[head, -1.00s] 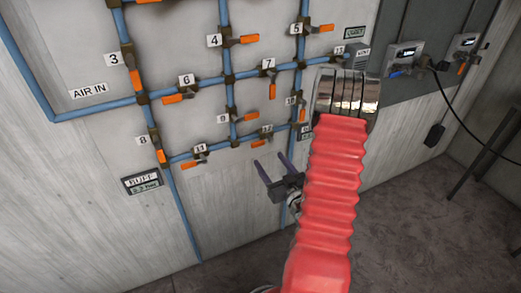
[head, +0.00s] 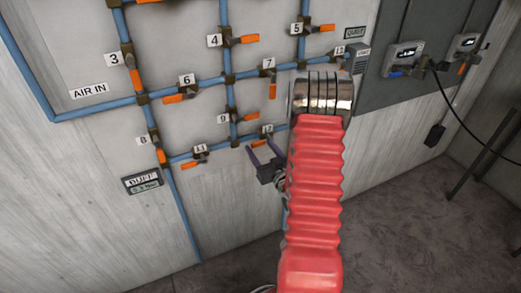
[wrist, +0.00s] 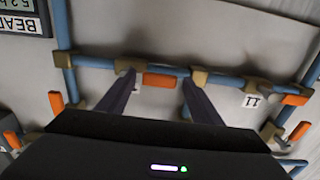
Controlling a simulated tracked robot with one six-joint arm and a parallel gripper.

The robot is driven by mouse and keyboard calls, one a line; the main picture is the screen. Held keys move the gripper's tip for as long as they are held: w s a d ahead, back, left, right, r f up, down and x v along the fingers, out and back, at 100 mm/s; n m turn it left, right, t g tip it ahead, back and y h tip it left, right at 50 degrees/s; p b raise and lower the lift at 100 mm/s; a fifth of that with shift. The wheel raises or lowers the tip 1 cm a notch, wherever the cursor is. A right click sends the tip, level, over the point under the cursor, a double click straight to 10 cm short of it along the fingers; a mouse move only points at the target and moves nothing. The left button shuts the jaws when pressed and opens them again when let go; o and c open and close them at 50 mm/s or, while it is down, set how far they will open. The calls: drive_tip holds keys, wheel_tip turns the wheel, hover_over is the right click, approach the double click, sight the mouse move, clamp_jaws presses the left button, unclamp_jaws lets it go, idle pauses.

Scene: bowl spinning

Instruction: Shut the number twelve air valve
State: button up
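The number 12 air valve sits on the lowest blue pipe of the wall panel; its label (head: 267,129) shows just above my gripper in the head view. Its orange handle (head: 258,143) points left, roughly along the pipe. In the wrist view, which is turned over, the handle (wrist: 159,80) lies between my two fingers and the valve body (wrist: 126,64) is by the left fingertip. My gripper (head: 264,143) is open, its fingers (wrist: 158,85) spread on either side of the handle. I cannot tell how far the fingertips are from the pipe.
Valve 11 (head: 200,153) is left of the gripper on the same pipe; its handle (wrist: 294,100) also shows in the wrist view. Valve 9 (head: 231,115) and its handle are above left. Pipes and several other orange handles crowd the panel.

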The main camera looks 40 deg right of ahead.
drive_tip(key=c, duration=1.4)
drive_tip(key=shift+a, duration=0.1)
